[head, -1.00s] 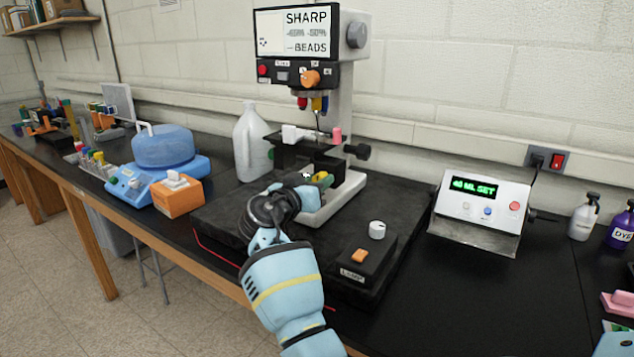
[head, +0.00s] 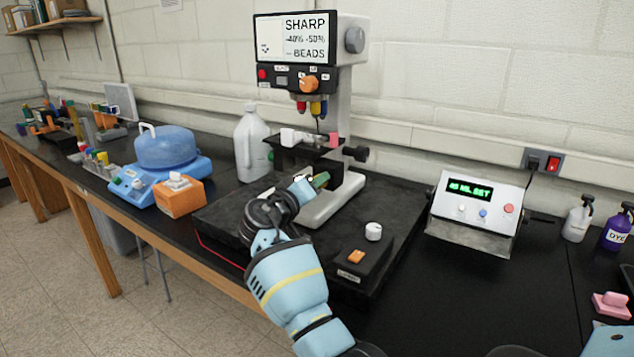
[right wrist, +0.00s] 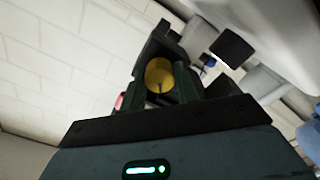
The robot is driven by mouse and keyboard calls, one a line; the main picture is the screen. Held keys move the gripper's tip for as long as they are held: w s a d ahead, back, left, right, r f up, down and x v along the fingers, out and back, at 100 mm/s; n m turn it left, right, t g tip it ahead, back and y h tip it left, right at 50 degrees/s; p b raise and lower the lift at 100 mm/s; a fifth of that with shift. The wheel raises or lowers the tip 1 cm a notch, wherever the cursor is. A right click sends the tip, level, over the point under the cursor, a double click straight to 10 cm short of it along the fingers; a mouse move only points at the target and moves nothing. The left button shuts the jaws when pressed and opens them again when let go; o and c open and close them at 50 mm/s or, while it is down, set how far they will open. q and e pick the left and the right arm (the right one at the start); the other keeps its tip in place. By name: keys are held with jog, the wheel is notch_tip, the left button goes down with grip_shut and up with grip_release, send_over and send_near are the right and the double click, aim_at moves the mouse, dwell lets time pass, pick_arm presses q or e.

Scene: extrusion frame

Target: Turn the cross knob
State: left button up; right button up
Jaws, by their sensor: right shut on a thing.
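My right gripper (head: 318,180) reaches in from the front, low under the black stage of the microscope-like machine (head: 343,120). Its fingers are shut on a small yellow round part, which I take for the cross knob; its cross shape is not clear. In the right wrist view the yellow knob (right wrist: 158,74) sits between the dark fingers (right wrist: 160,85), with a dark slit at its lower edge. In the head view the gripper mostly hides it. My left gripper is not in view.
An orange knob (head: 309,84) is on the machine's head. A control box with a white dial (head: 373,231) stands front right of the machine. A white jug (head: 251,145) and an orange box (head: 180,195) stand left.

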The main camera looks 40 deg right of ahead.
jog(key=n+p, duration=0.2)
jog(key=n, duration=0.4)
jog(key=shift+r, duration=0.2)
jog(key=shift+n+p, duration=0.35)
jog(key=shift+n, duration=0.75)
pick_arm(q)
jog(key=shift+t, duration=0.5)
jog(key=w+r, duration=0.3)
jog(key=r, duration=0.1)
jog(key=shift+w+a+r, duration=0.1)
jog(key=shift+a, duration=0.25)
pick_arm(e)
jog(key=shift+f+n, duration=0.15)
jog(key=shift+n, duration=0.35)
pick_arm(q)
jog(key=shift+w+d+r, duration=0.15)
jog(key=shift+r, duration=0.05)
pick_arm(e)
jog(key=o, duration=1)
jog(key=shift+f, duration=0.1)
jog(key=shift+c, duration=0.2)
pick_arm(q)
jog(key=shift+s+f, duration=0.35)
pick_arm(e)
jog(key=v, duration=0.7)
jog(key=shift+a, duration=0.35)
jog(key=shift+s, duration=0.1)
